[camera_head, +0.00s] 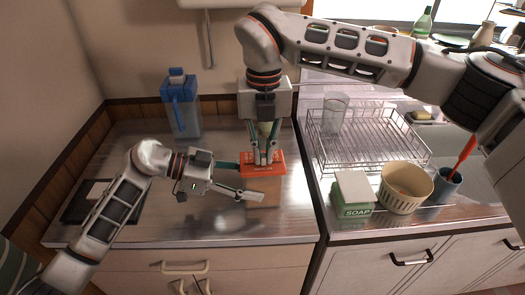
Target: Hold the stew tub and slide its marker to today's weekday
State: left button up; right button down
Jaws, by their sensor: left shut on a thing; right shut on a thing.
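The stew tub, which I take to be the red-orange box (279,170), sits on the metal counter at the centre, with small pale marks on its face. My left gripper (246,181) comes in from the left and is shut on the tub's near left side, its fingers on either side of it. My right gripper (264,161) points straight down from above with its fingertips at the tub's top. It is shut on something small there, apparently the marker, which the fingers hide. The weekday marks are too small to read.
A blue-capped jug (183,112) stands behind left, and a dark flat tray (85,203) lies at left.

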pick_arm(q)
jog(key=shift+r, duration=0.15)
pick_arm(e)
jog(key=shift+d, duration=1.2)
jog(key=shift+a, duration=0.1)
jog(key=c, duration=2.1)
grip_release()
jog(key=shift+c, duration=0.2)
notch_tip(320, 180, up, 12)
pick_arm(q)
jog(key=o, duration=1.8)
jog(key=shift+c, duration=0.2)
